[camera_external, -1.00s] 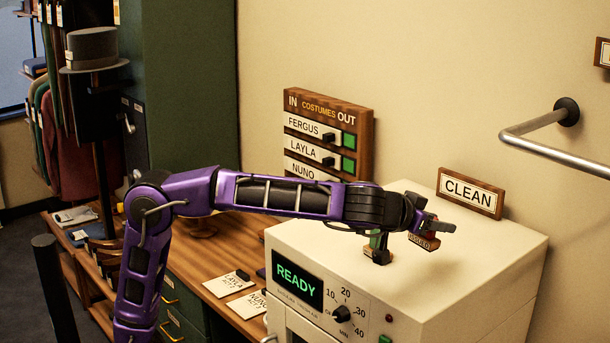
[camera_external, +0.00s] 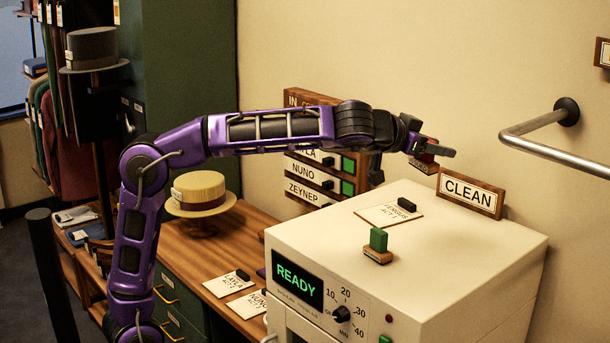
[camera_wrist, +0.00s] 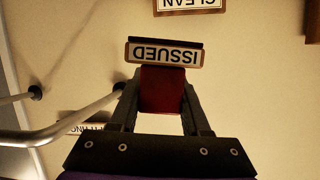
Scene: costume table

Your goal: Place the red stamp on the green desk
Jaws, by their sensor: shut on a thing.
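The red stamp (camera_wrist: 162,92) is between the fingers of my gripper (camera_wrist: 160,80) in the wrist view. Its wooden end carries a white "ISSUED" label (camera_wrist: 163,54). In the external view my gripper (camera_external: 434,148) is shut on the red stamp (camera_external: 424,166), in the air above the back of the white machine and near the wall. The stamp is partly hidden by the fingers there. The green desk, with a brown wooden top (camera_external: 185,262) and green drawers (camera_external: 178,318), stands left of the machine, well away from the gripper.
A green stamp (camera_external: 377,246) and a "FERGUS" card (camera_external: 390,215) lie on the white machine (camera_external: 470,260). A straw hat (camera_external: 200,194) and cards (camera_external: 228,284) are on the desk. The CLEAN sign (camera_external: 470,192) and a metal rail (camera_external: 555,152) are close by.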

